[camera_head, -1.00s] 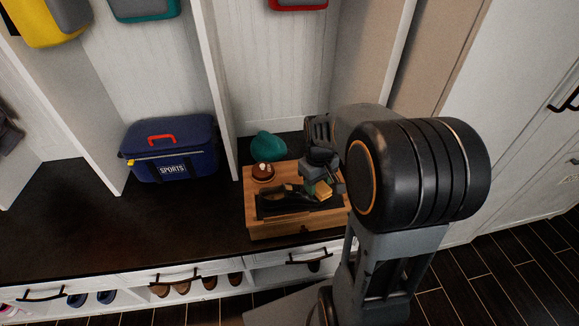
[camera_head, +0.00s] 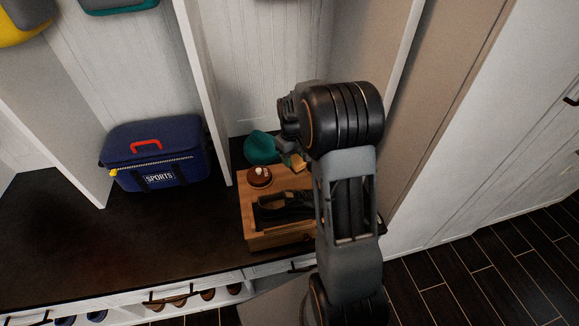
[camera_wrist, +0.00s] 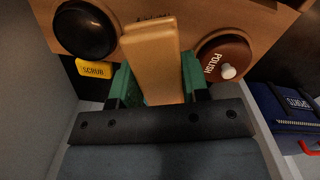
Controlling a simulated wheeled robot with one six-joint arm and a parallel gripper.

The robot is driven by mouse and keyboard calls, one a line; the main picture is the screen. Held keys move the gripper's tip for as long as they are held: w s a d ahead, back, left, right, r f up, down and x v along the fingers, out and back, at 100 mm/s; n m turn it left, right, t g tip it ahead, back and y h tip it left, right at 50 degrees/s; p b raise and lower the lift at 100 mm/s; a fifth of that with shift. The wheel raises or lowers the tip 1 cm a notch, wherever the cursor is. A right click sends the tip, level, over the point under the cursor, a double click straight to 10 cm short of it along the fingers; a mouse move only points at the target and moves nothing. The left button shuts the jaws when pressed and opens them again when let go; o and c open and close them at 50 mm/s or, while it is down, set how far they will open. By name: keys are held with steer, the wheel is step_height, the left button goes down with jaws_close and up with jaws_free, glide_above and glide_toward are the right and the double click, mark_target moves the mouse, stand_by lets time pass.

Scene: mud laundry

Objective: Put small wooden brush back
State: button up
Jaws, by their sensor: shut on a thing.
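The small wooden brush (camera_wrist: 152,62) is a pale wooden block between the green fingers of my gripper (camera_wrist: 155,85) in the wrist view. My gripper is shut on it. In the head view a bit of the brush (camera_head: 298,162) shows beside my wrist, over the back right of the wooden shoe-care box (camera_head: 262,238); the fingers are mostly hidden there. A yellow SCRUB label (camera_wrist: 93,68) shows on the box's edge in the wrist view, below a round black item (camera_wrist: 85,30). I cannot tell whether the brush touches the box.
A brown POLISH tin (camera_wrist: 224,58) with a white knob sits close beside the brush. A black shoe (camera_head: 285,205) lies on the box. A teal item (camera_head: 260,147) is behind it. A blue SPORTS bag (camera_head: 157,155) stands left, past a white divider (camera_head: 212,90). Dark bench between is clear.

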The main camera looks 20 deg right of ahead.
steer(key=shift+w+d+f+b, duration=0.1)
steer(key=shift+w+f+b, duration=0.05)
steer(key=shift+w+f, duration=0.65)
steer(key=shift+w+f+b, duration=0.15)
steer(key=shift+w+f, duration=0.45)
steer(key=shift+f, duration=0.35)
steer(key=shift+f+b, duration=0.4)
steer(key=shift+f, duration=1)
steer(key=shift+f, duration=0.1)
steer(key=shift+f, duration=0.15)
steer(key=o, duration=0.9)
